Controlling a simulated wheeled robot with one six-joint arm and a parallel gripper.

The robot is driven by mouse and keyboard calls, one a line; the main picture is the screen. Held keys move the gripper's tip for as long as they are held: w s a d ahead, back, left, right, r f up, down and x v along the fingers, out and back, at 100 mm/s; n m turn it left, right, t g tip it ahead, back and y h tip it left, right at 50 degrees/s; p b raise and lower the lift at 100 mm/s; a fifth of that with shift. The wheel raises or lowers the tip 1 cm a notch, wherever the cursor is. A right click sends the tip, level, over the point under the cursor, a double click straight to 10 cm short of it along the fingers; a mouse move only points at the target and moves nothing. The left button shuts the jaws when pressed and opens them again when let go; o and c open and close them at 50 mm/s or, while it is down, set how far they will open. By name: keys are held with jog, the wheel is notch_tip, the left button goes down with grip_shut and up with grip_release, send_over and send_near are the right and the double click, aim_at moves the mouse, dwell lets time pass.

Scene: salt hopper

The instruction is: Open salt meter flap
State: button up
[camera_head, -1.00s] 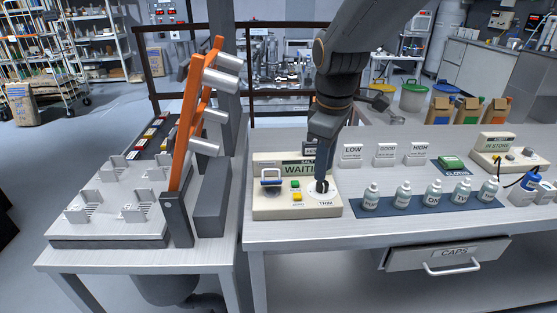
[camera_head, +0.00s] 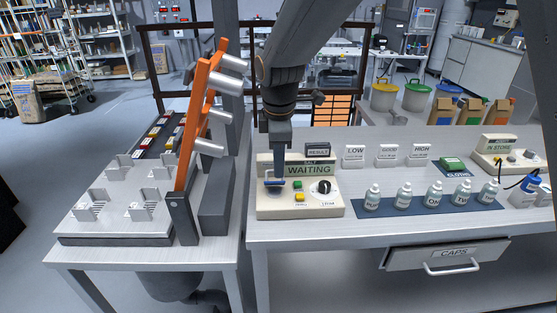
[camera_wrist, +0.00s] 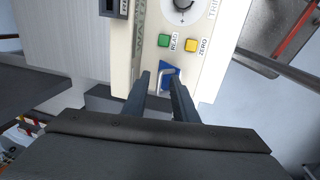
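The cream salt meter (camera_head: 330,210) stands at the left end of the bench, its display reading WAITING. Its blue flap (camera_head: 270,184) with a pale handle is at the left of the front panel, partly hidden by my gripper. My gripper (camera_head: 277,178) points down over the flap in the head view. In the wrist view, the fingers of my gripper (camera_wrist: 160,82) are apart, with the blue flap (camera_wrist: 168,80) showing between and just past their tips. I cannot tell if they touch it. The flap looks shut.
Green and yellow buttons (camera_head: 298,190) and a black dial (camera_head: 323,187) sit right of the flap. A row of bottles (camera_head: 404,194) stands on a blue mat to the right. The tilted orange rack (camera_head: 201,110) stands close on the left.

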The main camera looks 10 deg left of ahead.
jog(key=shift+f, duration=0.1)
grip_shut()
jog(key=shift+w, duration=0.1)
jog(key=shift+w+a+g+p, duration=0.15)
jog(key=shift+w+g+p, duration=0.6)
jog(key=shift+g+p, duration=0.35)
jog(key=shift+w+a+g+h+p, duration=0.2)
jog(key=shift+w+g+h+p, duration=0.2)
jog(key=shift+w+g, duration=0.5)
jog(key=shift+w+a+f+g+h, duration=0.1)
jog(key=shift+w+f+g+h, duration=0.1)
jog(key=shift+g, duration=0.4)
jog(key=shift+w+f+g+h, duration=0.1)
jog(key=shift+w+g+h, duration=0.1)
jog(key=shift+g, duration=0.4)
jog(key=shift+w+a+f+g+h, duration=0.1)
jog(key=shift+w+g+h, duration=0.1)
jog(key=shift+g, duration=0.5)
jog(key=shift+w+f+g+h, duration=0.1)
jog(key=shift+w+g, duration=0.1)
jog(key=shift+g, duration=0.5)
jog(key=shift+r, duration=0.1)
